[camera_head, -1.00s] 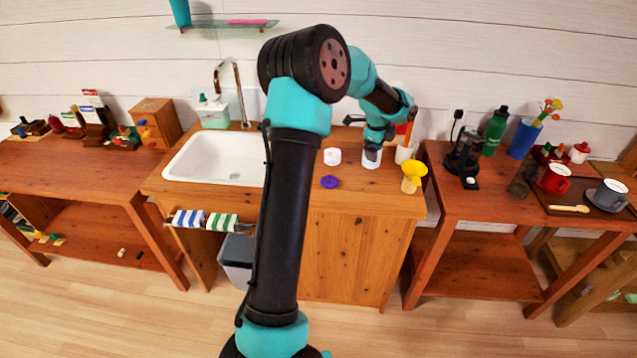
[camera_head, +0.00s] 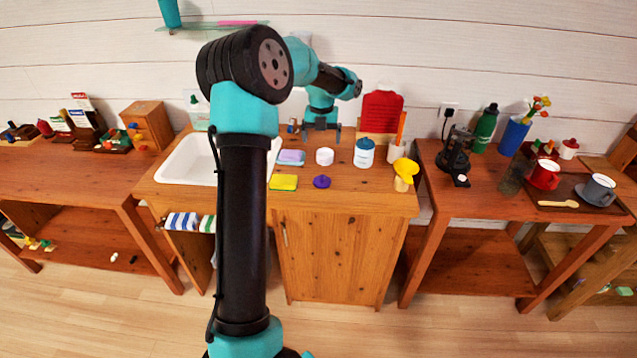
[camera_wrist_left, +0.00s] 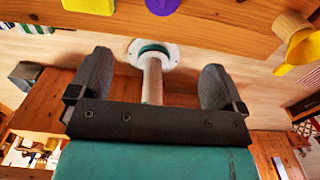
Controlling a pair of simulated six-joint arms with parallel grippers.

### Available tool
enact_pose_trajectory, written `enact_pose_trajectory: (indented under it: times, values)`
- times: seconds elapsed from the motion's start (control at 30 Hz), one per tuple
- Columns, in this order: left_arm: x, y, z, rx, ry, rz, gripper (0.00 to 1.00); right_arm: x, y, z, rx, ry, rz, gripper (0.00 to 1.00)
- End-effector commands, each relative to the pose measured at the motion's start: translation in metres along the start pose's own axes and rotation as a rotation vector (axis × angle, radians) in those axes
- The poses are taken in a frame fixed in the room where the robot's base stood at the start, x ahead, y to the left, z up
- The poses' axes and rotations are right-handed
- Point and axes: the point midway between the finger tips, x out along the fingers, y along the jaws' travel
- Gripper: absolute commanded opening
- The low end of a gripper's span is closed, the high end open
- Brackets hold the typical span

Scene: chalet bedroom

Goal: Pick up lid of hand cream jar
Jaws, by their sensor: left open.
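A short white round jar (camera_head: 325,156) stands on the wooden sink counter. I cannot tell whether its white top is a separate lid. A purple knobbed piece (camera_head: 322,181) lies in front of it near the counter edge; it also shows at the top of the left wrist view (camera_wrist_left: 162,5). A taller white jar with a blue lid (camera_head: 364,152) stands to the right. My left gripper (camera_head: 321,135) is open and empty, pointing down, behind the short white jar in the picture. Its two fingers (camera_wrist_left: 158,75) show apart in the left wrist view. My right gripper is not in view.
A yellow sponge (camera_head: 283,182) and a lilac-and-blue sponge (camera_head: 291,157) lie left of the jar, beside the sink (camera_head: 188,163). A yellow funnel (camera_head: 405,170), a utensil cup (camera_head: 396,152) and a red board (camera_head: 381,112) are on the right.

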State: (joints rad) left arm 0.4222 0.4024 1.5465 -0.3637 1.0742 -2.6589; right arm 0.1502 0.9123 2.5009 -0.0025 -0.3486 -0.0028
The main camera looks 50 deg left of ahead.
Motion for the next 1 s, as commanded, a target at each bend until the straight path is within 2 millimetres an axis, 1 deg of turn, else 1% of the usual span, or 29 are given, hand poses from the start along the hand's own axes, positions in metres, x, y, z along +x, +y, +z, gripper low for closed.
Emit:
enact_pose_trajectory:
  times: [0.23,0.37,0.47,0.9,1.0]
  values:
    - [0.003,0.0,0.0,-0.002,0.0,0.0,0.96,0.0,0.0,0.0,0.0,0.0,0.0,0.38]
    - [0.014,0.0,0.0,-0.001,0.003,0.002,0.96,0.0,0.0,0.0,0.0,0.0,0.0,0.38]
    - [0.029,0.0,-0.001,-0.001,0.002,0.001,0.96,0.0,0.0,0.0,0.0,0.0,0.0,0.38]
    - [0.103,0.0,-0.001,-0.002,0.003,0.001,0.96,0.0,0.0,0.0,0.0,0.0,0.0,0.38]
    - [0.116,0.0,0.0,-0.003,0.001,0.0,0.96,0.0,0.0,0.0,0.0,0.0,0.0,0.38]
